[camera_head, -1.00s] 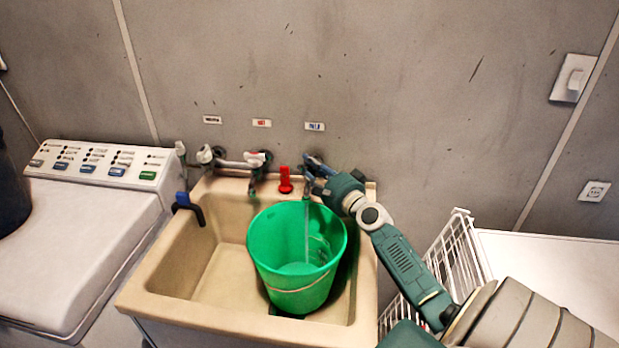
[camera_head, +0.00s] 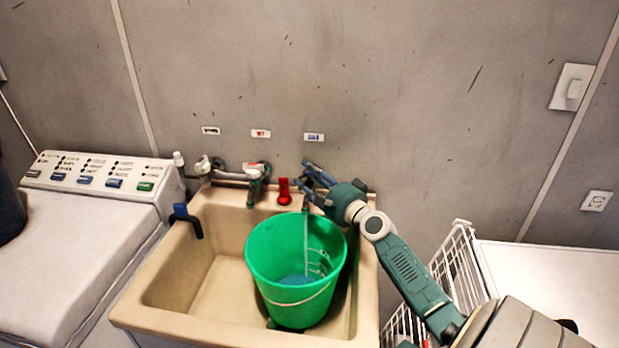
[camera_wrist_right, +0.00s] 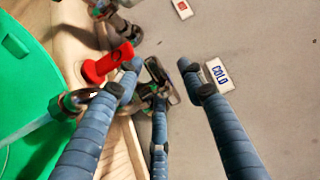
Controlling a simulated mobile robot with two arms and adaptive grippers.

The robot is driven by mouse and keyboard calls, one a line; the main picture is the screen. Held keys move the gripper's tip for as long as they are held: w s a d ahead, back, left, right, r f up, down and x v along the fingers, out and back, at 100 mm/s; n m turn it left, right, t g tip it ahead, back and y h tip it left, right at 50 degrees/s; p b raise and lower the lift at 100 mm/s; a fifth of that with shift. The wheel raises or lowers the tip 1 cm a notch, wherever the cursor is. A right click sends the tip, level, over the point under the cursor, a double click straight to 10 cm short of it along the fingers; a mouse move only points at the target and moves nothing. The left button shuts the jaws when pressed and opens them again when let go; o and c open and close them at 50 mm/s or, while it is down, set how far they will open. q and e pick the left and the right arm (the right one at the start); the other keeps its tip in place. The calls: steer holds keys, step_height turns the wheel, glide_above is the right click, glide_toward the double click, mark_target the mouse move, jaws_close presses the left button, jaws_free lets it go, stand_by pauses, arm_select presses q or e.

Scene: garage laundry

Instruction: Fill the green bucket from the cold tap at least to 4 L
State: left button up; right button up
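The green bucket (camera_head: 270,255) stands upright in the beige sink (camera_head: 165,308), with a shallow pool of bluish water (camera_head: 297,280) at its bottom. A thin stream (camera_head: 306,235) falls into it from the cold tap. Pale level marks show on its inner wall; I cannot read them. My right gripper (camera_head: 310,179) is at the cold tap below the right label and partly hides it. In the right wrist view its blue fingers are spread apart and open, with the tap's dark handle (camera_wrist_right: 159,85) between them; contact is unclear. My left gripper is not in view.
A red handle (camera_head: 284,191) stands just left of the cold tap. Another tap (camera_head: 255,180) is farther left. A washer (camera_head: 70,240) is at left, a white wire basket (camera_head: 460,265) at right.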

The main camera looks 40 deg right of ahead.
steer(key=shift+s, duration=0.1)
steer(key=s+a, duration=0.1)
steer(key=s, duration=1)
steer(key=shift+s+a, duration=0.2)
steer(key=shift+s, duration=0.2)
steer(key=shift+c, duration=0.5)
